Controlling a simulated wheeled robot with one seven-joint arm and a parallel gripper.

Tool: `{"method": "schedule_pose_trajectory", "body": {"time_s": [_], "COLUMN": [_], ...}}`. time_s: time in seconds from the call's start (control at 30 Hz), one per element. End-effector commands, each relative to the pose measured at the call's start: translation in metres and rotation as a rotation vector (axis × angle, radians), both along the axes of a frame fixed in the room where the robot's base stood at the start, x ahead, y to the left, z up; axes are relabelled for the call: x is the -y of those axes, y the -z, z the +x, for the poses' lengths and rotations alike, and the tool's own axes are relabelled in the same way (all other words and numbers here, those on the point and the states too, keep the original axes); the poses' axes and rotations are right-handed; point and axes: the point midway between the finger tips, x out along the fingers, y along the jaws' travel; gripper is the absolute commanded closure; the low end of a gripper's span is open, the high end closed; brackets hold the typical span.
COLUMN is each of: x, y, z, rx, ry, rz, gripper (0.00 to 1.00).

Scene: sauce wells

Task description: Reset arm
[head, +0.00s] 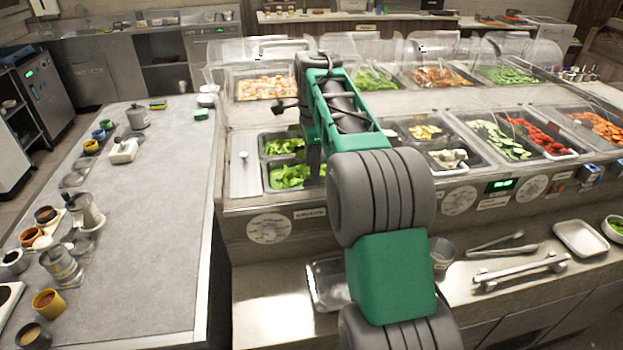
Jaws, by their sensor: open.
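My arm, green and dark grey, rises from the bottom of the head view and reaches over the front of the salad counter (240,205). Its far end bends down near the green leaf wells (290,175). My gripper (312,178) is mostly hidden behind my own arm links, so its fingertips do not show clearly. I see nothing held in it. Whether it touches the leaves cannot be told.
Clear guards (355,48) stand along the counter's back. Wells of cucumber (500,140) and red peppers (540,135) lie to the right. Tongs (503,250) and a white tray (580,238) lie on the front shelf. A grey table (150,220) at left has a clear middle.

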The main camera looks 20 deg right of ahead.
Motion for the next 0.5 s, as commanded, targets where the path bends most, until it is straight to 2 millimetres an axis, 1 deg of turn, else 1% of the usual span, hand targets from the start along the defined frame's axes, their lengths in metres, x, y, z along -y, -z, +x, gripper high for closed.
{"method": "schedule_pose_trajectory", "body": {"time_s": [0.03, 0.1, 0.2, 0.5], "x": [0.001, 0.001, 0.001, 0.0], "y": [-0.009, -0.018, -0.025, -0.027], "z": [0.001, 0.001, 0.0, 0.001], "rx": [0.004, 0.006, 0.009, 0.012], "ry": [0.001, 0.002, 0.001, -0.001], "rz": [-0.001, -0.001, -0.002, -0.002], "gripper": [0.6, 0.6, 0.6, 0.6]}}
